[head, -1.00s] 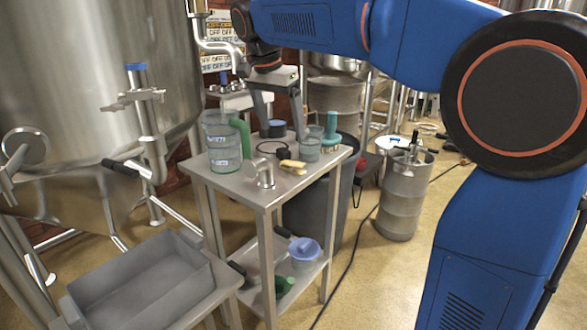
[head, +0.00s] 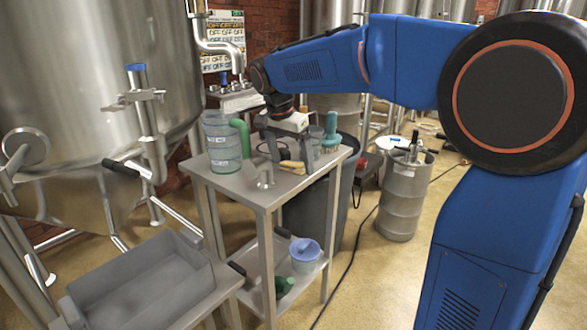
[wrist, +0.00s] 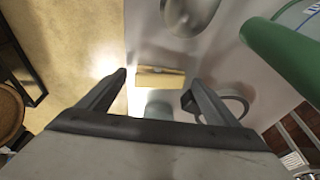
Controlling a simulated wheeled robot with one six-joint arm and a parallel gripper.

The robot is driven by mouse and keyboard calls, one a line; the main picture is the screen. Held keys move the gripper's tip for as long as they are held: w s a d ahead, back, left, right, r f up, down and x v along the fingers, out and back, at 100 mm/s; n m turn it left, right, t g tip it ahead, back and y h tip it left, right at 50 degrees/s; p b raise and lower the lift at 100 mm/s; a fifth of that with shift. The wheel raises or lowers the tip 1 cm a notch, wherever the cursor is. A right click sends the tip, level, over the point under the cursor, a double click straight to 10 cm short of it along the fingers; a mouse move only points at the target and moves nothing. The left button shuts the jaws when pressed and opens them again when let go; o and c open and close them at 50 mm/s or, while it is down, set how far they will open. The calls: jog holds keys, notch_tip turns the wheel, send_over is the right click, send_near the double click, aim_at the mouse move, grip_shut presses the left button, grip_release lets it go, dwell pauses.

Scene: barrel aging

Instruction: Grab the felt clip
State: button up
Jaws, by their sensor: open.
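The felt clip, a small tan-yellow block (head: 292,166), lies on the steel table top near its front edge. It also shows in the wrist view as a yellow bar (wrist: 160,76), lying crosswise just past and between my fingertips. My gripper (head: 291,161) points down over the table at the clip, fingers apart and empty. In the wrist view, my gripper (wrist: 154,86) has one finger on each side of the clip's line, with the clip not clasped. The exact height gap between fingertips and clip is hard to tell.
A steel fitting (head: 264,174) stands left of the clip. Behind are a clear jug (head: 221,148), a green bent pipe (head: 242,136), and a teal tool (head: 331,130). A glass (head: 315,142) stands close to the right finger. A grey tray (head: 135,285) sits front left.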

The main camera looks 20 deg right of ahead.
jog(key=shift+f, duration=0.15)
jog(key=c, duration=1.1)
jog(key=shift+c, duration=0.2)
